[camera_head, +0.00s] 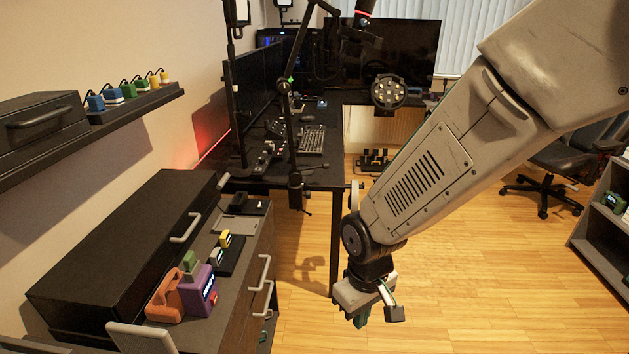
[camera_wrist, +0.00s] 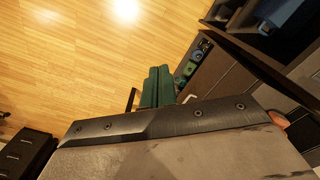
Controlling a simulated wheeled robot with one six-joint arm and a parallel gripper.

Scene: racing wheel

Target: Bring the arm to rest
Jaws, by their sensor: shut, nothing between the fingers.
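My arm reaches down from the upper right in the head view. My gripper (camera_head: 360,318) hangs at its end, pointing down over the wooden floor, to the right of the dark cabinet. In the wrist view my gripper (camera_wrist: 158,88) shows as two green fingers lying together, with nothing held between them. The fingertips are clear of the cabinet and the floor.
The dark cabinet (camera_head: 226,282) at left carries a purple device (camera_head: 197,290) and an orange device (camera_head: 165,298). A black desk (camera_head: 325,172) with monitors and a keyboard stands behind. An office chair (camera_head: 548,172) and grey shelf (camera_head: 600,235) are at right. Open floor (camera_head: 490,270) lies between.

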